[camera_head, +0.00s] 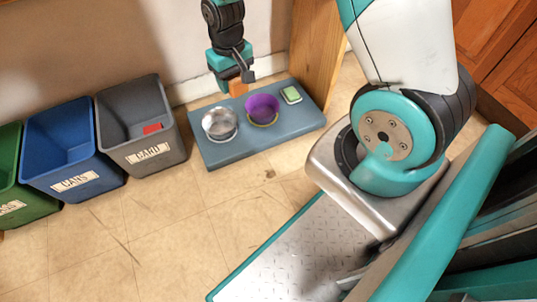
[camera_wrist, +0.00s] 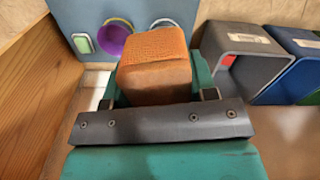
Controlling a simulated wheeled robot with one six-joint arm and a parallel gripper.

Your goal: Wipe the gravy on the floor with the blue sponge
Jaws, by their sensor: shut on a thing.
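My gripper (camera_head: 236,80) is shut on an orange sponge-like block (camera_head: 238,88) and holds it over the back part of the blue-grey mat. The block (camera_wrist: 155,62) fills the middle of the wrist view, between the teal jaws (camera_wrist: 155,75). I see no blue sponge in either view. A small brown spot (camera_head: 270,174), perhaps the gravy, lies on the tan tiled floor in front of the mat. My gripper is behind the spot and well apart from it.
The blue-grey mat (camera_head: 212,155) bears a metal bowl (camera_head: 220,123), a purple bowl (camera_head: 263,108) and a green-and-white item (camera_head: 291,95). Grey (camera_head: 172,150), blue (camera_head: 104,165) and green (camera_head: 12,190) bins stand left. A wooden post (camera_head: 318,50) rises right of the mat. Floor in front is clear.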

